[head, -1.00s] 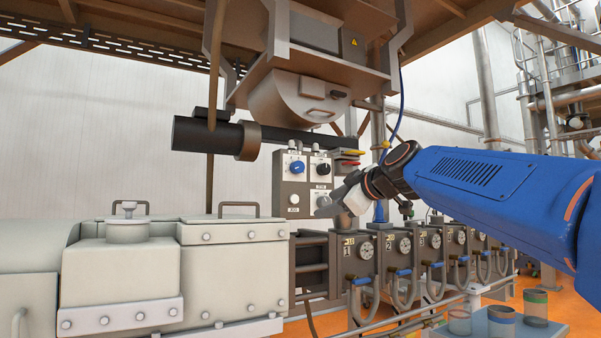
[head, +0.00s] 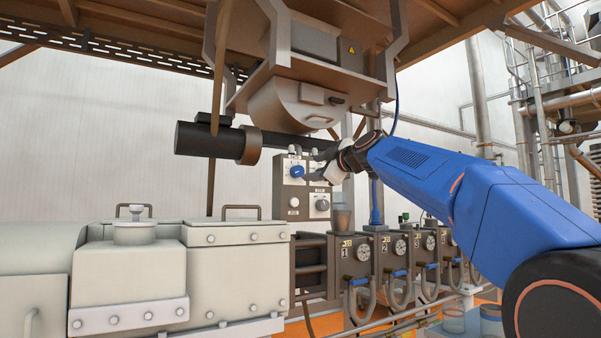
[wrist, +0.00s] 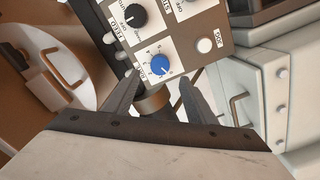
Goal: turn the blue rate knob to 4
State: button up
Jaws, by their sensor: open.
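The blue rate knob (head: 297,171) is on the upper left of the grey control panel (head: 282,186). In the wrist view the blue knob (wrist: 159,65) shows whole on its white dial plate, with a pale pointer mark toward its lower right. My gripper (wrist: 158,78) is open and empty. Its two dark fingers point at the panel, and the knob appears between and just past the fingertips. I see no contact. In the head view my gripper (head: 313,160) is at the panel's upper right.
A black knob (wrist: 135,16) is beside the blue one. A white button (head: 294,201) and a grey knob (head: 322,205) are lower on the panel. A dark horizontal cylinder (head: 205,139) and a hopper (head: 290,100) are above. Numbered units with gauges (head: 362,250) stand at lower right.

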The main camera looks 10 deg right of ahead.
aim_at(300, 171)
jog(key=x, duration=0.9)
jog(key=shift+f, duration=0.1)
jog(key=c, duration=1)
